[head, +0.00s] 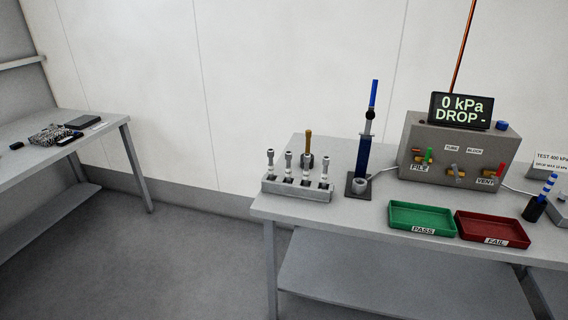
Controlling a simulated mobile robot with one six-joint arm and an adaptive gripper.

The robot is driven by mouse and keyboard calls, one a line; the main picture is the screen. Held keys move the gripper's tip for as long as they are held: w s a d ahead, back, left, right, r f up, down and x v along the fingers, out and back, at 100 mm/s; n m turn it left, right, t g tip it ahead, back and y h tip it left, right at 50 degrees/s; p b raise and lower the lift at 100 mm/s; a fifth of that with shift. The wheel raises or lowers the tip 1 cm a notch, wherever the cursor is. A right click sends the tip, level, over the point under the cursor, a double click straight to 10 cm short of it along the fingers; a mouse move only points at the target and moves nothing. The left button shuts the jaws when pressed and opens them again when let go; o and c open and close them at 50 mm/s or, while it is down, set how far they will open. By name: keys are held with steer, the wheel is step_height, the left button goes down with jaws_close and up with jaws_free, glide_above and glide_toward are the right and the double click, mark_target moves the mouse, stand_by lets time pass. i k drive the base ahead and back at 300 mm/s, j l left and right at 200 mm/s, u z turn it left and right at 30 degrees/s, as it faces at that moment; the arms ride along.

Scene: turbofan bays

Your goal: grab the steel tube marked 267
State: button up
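Several steel tubes stand upright in a grey rack (296,195) at the left end of the right-hand bench. They include a left one (270,162), one beside it (288,166) and a right one (324,173). White bands show on them, but no number is readable, so I cannot tell which is marked 267. My gripper is not in view.
A brass-coloured rod (308,145) stands just behind the rack. A blue upright stand (362,155) is right of it. A grey test box (458,150), green PASS tray (423,231) and red FAIL tray (492,241) fill the bench. Another table (110,119) is left; floor between is clear.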

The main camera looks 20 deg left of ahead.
mark_target(271, 151)
steer(key=k+j, duration=0.1)
steer(key=j, duration=0.35)
steer(key=k+j, duration=0.1)
steer(key=j, duration=0.35)
steer(key=k+j, duration=0.1)
steer(key=j, duration=0.35)
steer(key=k+j, duration=0.1)
steer(key=j, duration=0.3)
steer(key=z, duration=1.25)
steer(key=u, duration=1.4)
steer(key=i+l+u, duration=0.35)
steer(key=i, duration=0.35)
steer(key=i+l+u, duration=0.35)
steer(key=i+l, duration=0.3)
steer(key=i+l+u, duration=0.35)
steer(key=i+l, duration=0.15)
steer(key=l, duration=0.45)
